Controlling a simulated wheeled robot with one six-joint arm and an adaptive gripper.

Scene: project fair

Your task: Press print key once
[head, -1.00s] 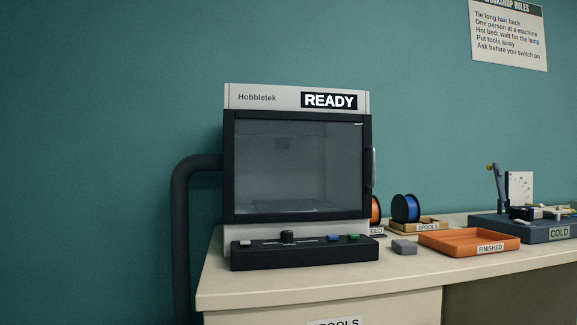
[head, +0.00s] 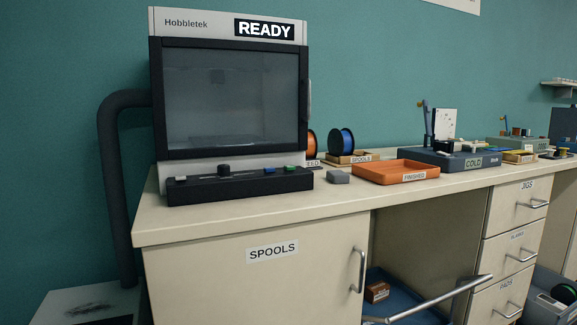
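A Hobbletek 3D printer (head: 230,100) stands on the left end of the bench, its glass door shut. Its display (head: 264,29) reads READY. A black control panel (head: 240,187) runs along its front base. The panel bears a pale key (head: 181,178) at the left, a black knob (head: 224,169), a blue key (head: 268,171) and a green key (head: 290,168) at the right. I cannot read any print label on the keys from here. My gripper is not in view.
A small grey block (head: 338,177) and an orange FINISHED tray (head: 396,172) lie right of the panel. Spools (head: 342,141) stand behind. A blue COLD box (head: 448,158) is farther right. A metal rail (head: 440,299) juts out below the bench.

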